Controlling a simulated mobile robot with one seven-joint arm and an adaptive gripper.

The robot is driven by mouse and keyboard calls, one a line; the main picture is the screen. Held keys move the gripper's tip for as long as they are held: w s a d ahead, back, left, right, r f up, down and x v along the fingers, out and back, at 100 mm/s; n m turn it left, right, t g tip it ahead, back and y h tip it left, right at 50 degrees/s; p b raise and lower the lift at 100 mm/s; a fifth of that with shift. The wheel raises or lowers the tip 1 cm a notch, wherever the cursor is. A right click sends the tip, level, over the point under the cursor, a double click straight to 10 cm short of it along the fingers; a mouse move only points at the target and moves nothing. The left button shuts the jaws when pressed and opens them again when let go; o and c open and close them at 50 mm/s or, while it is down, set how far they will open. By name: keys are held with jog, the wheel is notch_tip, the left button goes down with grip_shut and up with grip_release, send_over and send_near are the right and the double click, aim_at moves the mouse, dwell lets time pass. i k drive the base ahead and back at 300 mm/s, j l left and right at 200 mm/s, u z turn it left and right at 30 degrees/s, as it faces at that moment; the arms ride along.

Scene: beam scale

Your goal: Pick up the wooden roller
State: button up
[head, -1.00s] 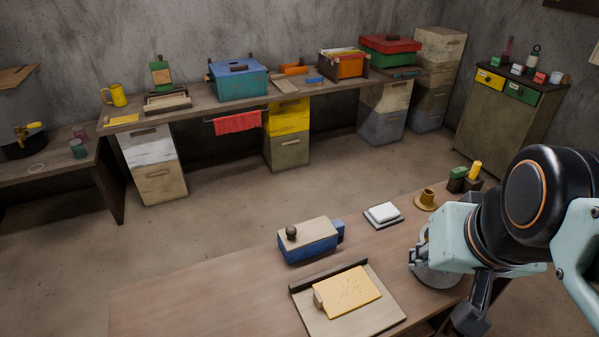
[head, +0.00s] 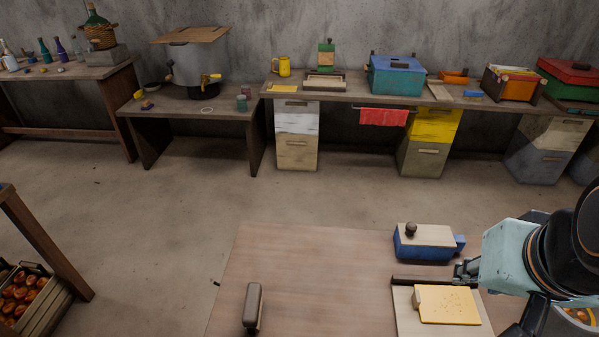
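Two things on the near wooden table (head: 300,262) could be the wooden roller, and I cannot tell which. One is a long grey-brown piece (head: 253,304) with rounded edges and a dark end, lying alone near the front. The other is a small pale wooden piece (head: 416,299) at the left edge of a yellow sheet (head: 447,305) on a pale board. My gripper (head: 463,271) is at the right, close to the board's dark back bar (head: 435,281) in the picture and apart from the grey-brown piece. Its fingers are small and partly hidden, so their opening is unclear.
A blue box (head: 425,247) with a pale top and dark knob stands behind the board, near my gripper. The left and middle of the table are mostly clear. A crate of red fruit (head: 40,305) is on the floor at the left. Benches line the back wall.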

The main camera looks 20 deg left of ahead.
aim_at(253, 307)
jog(key=j+u, duration=0.1)
jog(key=u, duration=0.35)
jog(key=k+j+u, duration=0.1)
jog(key=u, duration=0.3)
jog(key=j+u, duration=0.1)
jog(key=u, duration=0.35)
jog(key=z, duration=1.15)
jog(key=u, duration=1.35)
jog(key=i+j+z, duration=0.3)
jog(key=k+j, duration=0.05)
jog(key=j, duration=0.05)
